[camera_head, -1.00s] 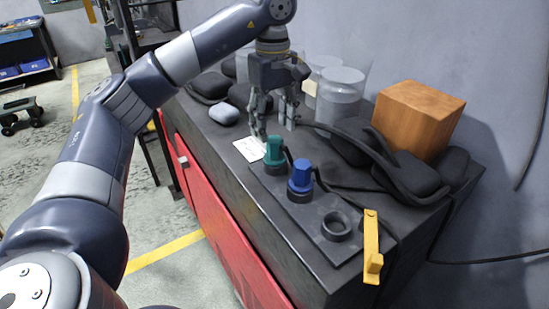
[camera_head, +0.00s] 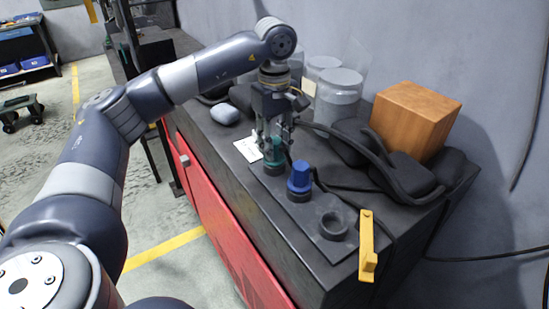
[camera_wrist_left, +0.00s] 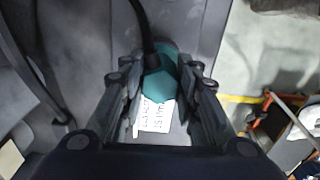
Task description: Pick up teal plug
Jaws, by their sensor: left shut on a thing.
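The teal plug (camera_head: 275,153) stands upright in its holder at the far end of the dark strip (camera_head: 318,239) on the cabinet top. My left gripper (camera_head: 274,146) points down over it, with its fingers on either side of the plug, shut on it. In the left wrist view the teal plug (camera_wrist_left: 162,82) shows between the two fingers (camera_wrist_left: 160,88), with a black cable running from it. My right gripper is in no view.
A blue plug (camera_head: 300,178) stands close beside the teal one, then an empty ring socket (camera_head: 335,226). A yellow handle piece (camera_head: 367,246) is at the near right. Black cables and pads, clear jars (camera_head: 338,97) and a wooden block (camera_head: 415,117) fill the back. A white labelled card (camera_head: 247,149) lies left of the plug.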

